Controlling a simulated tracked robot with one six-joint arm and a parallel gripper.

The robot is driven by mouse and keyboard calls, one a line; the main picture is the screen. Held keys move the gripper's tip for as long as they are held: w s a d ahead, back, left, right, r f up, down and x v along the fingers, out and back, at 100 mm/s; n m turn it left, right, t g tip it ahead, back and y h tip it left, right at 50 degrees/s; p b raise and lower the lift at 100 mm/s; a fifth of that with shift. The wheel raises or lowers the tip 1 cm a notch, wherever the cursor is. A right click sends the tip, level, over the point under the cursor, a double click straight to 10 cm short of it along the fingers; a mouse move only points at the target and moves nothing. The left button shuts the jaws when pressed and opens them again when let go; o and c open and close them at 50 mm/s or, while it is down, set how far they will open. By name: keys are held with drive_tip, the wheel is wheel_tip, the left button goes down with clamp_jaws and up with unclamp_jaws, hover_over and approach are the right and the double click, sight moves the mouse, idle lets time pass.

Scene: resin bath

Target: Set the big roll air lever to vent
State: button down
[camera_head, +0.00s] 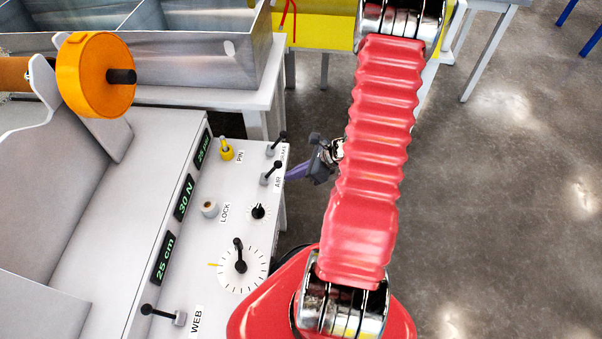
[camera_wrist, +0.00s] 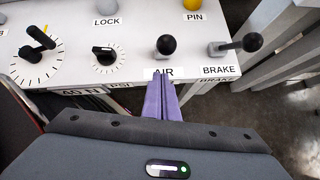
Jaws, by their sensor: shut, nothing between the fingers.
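The air lever (camera_head: 271,173) is a black-knobbed stick on a small base, on the white control panel (camera_head: 225,185) beside the label AIR. In the wrist view the air lever (camera_wrist: 166,46) stands just beyond my fingertips, and its knob points toward the camera. My gripper (camera_head: 288,177) is at the panel's right edge in the head view, with its purple fingers pointing left toward the AIR label. In the wrist view my gripper (camera_wrist: 161,78) is shut and empty, its tips overlapping the AIR label. I cannot tell whether the tips touch the panel. No vent marking is readable.
The brake lever (camera_wrist: 240,45) stands close to the right of the air lever in the wrist view. A small black knob (camera_wrist: 106,54), a large dial (camera_wrist: 36,55), a grey lock knob (camera_head: 209,209) and a yellow pin (camera_head: 226,150) share the panel. Open floor lies right.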

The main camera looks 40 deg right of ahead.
sight(271, 171)
drive_tip(key=shift+w+a+r, duration=0.3)
drive_tip(key=shift+w+r, duration=0.1)
drive_tip(key=shift+w, duration=0.15)
drive_tip(key=shift+w+a+r, duration=0.3)
drive_tip(key=shift+w+r, duration=0.05)
drive_tip(key=shift+w, duration=0.2)
